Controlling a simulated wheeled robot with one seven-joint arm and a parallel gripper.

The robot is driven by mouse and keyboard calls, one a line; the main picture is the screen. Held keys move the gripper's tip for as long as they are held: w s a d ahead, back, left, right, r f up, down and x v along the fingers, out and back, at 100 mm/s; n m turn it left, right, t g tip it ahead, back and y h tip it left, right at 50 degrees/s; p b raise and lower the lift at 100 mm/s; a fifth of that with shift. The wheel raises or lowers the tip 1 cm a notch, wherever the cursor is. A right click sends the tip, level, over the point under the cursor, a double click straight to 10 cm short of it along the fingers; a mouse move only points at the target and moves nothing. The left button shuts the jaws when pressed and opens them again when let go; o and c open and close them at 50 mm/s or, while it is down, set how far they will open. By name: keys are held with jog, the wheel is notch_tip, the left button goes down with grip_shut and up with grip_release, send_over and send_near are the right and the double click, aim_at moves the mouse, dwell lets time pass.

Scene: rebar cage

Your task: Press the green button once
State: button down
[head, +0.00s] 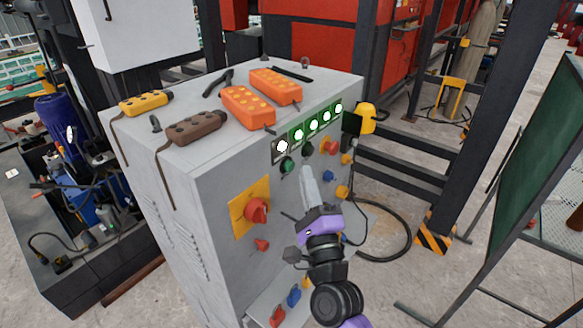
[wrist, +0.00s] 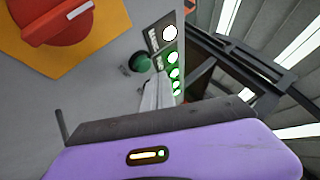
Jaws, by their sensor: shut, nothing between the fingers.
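The green button (head: 287,165) is a dark green round knob on the front of the grey control cabinet (head: 205,185), below a row of lit lamps. In the wrist view the green button (wrist: 140,63) stands out from the panel, just left of my finger tips. My gripper (head: 305,172) is shut and empty, its pale fingers pointing up toward the panel. In the head view its tips are just right of and slightly below the green button. A gap or contact between them cannot be made out.
A red rotary switch on a yellow plate (head: 256,209) lies left of my gripper. Lit lamps (head: 312,125) line the panel above. A dark knob (head: 308,150), a red button (head: 331,147) and other knobs sit to the right. Orange and brown pendants (head: 248,107) lie on top.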

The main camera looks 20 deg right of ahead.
jog(key=s+d+b, duration=0.1)
jog(key=s, duration=0.1)
jog(key=s+d, duration=0.1)
jog(key=shift+s+d+b, duration=0.35)
jog(key=shift+s+b, duration=0.05)
dwell(0.5)
jog(key=s+f+n+g, duration=0.2)
jog(key=s+f+n, duration=0.2)
jog(key=s, duration=0.9)
jog(key=s+f+n+g+y, duration=0.1)
jog(key=s+f+n+g, duration=0.2)
jog(key=s+n, duration=0.8)
jog(key=s+f+n+g, duration=0.3)
jog(key=s+f+n, duration=0.3)
jog(key=s, duration=1.1)
jog(key=shift+s+a+n+y, duration=0.25)
jog(key=shift+n+y, duration=0.05)
jog(key=shift+n, duration=0.4)
